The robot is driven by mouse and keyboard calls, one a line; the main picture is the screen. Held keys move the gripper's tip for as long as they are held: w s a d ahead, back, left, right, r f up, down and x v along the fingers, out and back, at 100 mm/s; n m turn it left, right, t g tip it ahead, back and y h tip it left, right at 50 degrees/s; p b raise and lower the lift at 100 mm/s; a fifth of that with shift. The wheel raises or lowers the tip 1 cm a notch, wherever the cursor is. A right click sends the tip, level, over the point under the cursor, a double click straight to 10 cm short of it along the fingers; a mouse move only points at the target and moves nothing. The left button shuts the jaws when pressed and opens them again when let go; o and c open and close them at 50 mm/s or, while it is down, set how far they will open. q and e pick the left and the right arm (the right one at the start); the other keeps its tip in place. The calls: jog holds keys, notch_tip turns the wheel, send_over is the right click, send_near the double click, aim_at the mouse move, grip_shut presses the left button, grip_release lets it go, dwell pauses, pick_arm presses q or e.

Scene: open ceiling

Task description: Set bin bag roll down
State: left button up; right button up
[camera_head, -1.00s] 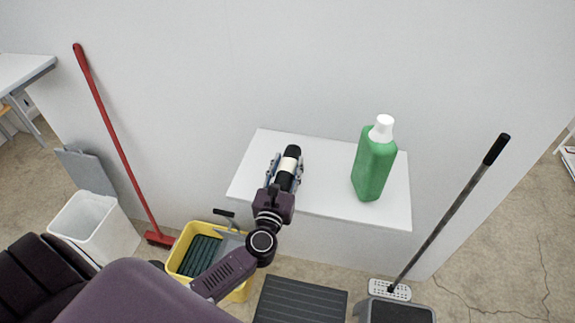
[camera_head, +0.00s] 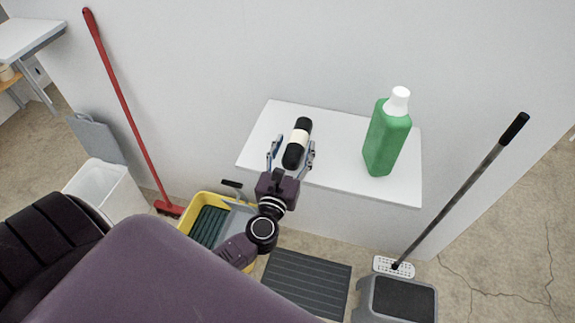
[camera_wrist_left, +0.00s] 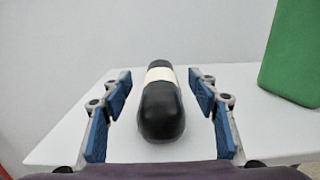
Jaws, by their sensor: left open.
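The bin bag roll (camera_head: 298,143) is black with a white band and lies on the white shelf (camera_head: 340,180) against the wall. My left gripper (camera_head: 291,150) is open, with its blue-padded fingers on either side of the roll's near end. In the left wrist view the roll (camera_wrist_left: 160,105) rests on the shelf top between the fingers (camera_wrist_left: 163,110), with a visible gap on each side. My right gripper is not in view.
A green bottle (camera_head: 386,140) with a white cap stands on the shelf to the right of the roll. A red broom (camera_head: 125,110) leans at left.

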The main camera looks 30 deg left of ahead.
aim_at(289, 163)
pick_arm(q)
jog(key=b+v, duration=0.2)
jog(key=v, duration=0.5)
jog(key=shift+d+f, duration=0.1)
jog(key=shift+s, duration=0.45)
